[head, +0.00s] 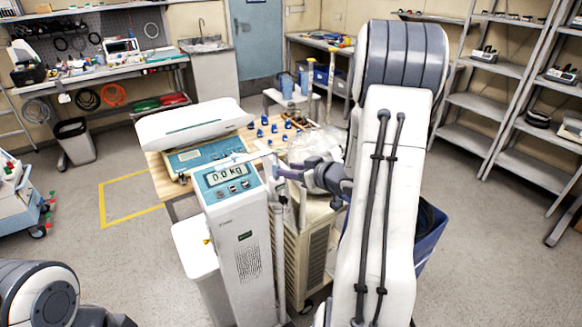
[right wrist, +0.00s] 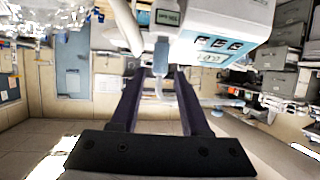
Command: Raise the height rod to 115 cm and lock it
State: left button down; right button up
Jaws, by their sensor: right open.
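The column scale (head: 238,240) stands in the middle of the head view, its display reading 0.0 kg. A pale upright tube (head: 280,240), apparently the height rod, runs along its right side; its markings and lock are too small to read. My right gripper (head: 280,172) is open beside the scale's head, at the top of this tube. In the right wrist view, a grey-blue piece with a thin pale rod (right wrist: 160,60) shows between the two open fingers (right wrist: 156,75); I cannot tell whether they touch it. My left gripper is out of view.
A wooden table (head: 160,178) behind holds a baby scale (head: 192,122) and several small blue parts. A beige cabinet unit (head: 308,255) stands right of the column, close to my right arm. A blue bin (head: 432,240) is farther right. Open floor lies at the left.

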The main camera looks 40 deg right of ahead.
jog(key=p+x, duration=0.1)
jog(key=x, duration=0.9)
jog(key=shift+p, duration=0.3)
grip_shut()
dwell(1.0)
